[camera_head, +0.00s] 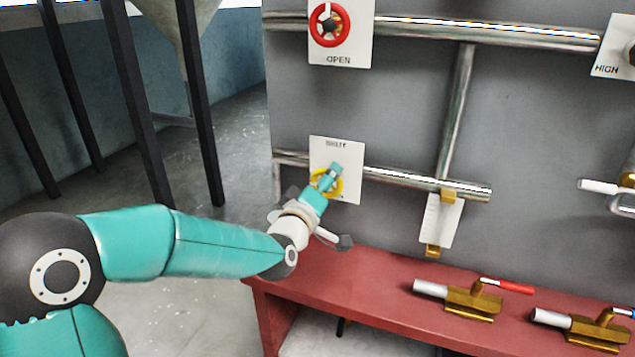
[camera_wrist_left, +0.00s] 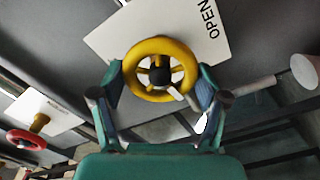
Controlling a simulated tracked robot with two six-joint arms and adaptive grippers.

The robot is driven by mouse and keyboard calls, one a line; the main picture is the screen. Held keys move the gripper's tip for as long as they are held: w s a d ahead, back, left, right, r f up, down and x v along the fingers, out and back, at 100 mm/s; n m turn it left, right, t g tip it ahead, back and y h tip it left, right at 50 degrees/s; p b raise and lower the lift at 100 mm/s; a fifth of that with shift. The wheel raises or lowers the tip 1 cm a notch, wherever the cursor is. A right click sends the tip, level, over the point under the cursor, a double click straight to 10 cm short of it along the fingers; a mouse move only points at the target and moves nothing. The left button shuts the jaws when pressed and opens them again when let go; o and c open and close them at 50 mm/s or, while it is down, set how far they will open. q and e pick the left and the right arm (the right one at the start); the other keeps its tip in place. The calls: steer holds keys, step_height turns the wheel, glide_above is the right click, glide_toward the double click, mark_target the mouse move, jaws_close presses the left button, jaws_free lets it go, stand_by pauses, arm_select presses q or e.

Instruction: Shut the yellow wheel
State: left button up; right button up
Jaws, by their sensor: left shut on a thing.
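The yellow wheel (camera_head: 340,187) sits in front of a white plate (camera_head: 350,150) on the lower pipe of the grey panel. The plate has lettering at its top, too small to read surely in the head view. In the left wrist view the yellow wheel (camera_wrist_left: 150,46) shows its round rim, spokes and dark hub, with the word OPEN on the plate behind. My left gripper (camera_head: 331,178) covers part of the wheel in the head view. Its two fingers (camera_wrist_left: 160,82) are shut on the rim from opposite sides. My right gripper is not in view.
A red wheel (camera_head: 316,35) on a plate marked OPEN is above, on the upper pipe (camera_head: 490,30). A red bench (camera_head: 370,285) below holds brass valves (camera_head: 470,302) with red and blue handles. Dark posts (camera_head: 130,100) stand at the left.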

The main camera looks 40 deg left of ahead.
arm_select(q)
steer(key=shift+d+f, duration=0.45)
steer(key=shift+f, duration=0.1)
steer(key=o, duration=1.2)
steer(key=shift+w+d+r, duration=0.1)
steer(key=shift+w, duration=0.05)
steer(key=shift+c, duration=0.2)
steer(key=shift+a+r, duration=0.1)
steer(key=shift+a, duration=0.1)
steer(key=v, duration=1.2)
